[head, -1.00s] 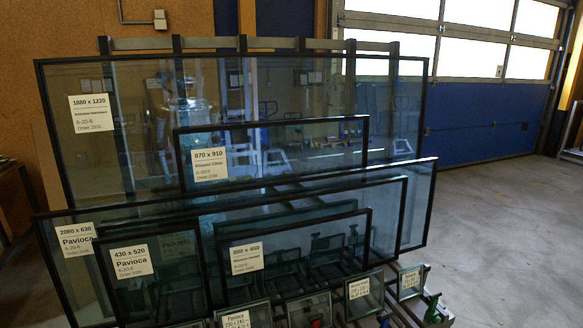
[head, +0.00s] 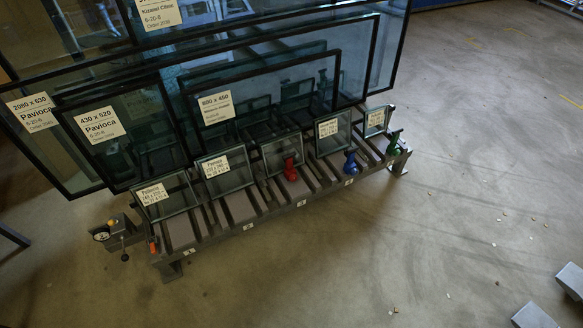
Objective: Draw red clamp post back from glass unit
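The red clamp post (head: 290,170) stands on the front part of the grey rack (head: 270,208). It is in front of a small dark-framed glass unit (head: 281,150) near the middle of the front row. In this view the post overlaps the lower part of that unit; I cannot tell whether they touch. A blue post (head: 350,161) and a green post (head: 395,143) stand farther right on the same rack.
Larger labelled glass panes lean behind the front row, among them the Pavioca 430 x 520 unit (head: 120,125). A gauge with a lever (head: 112,233) is at the rack's left end.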

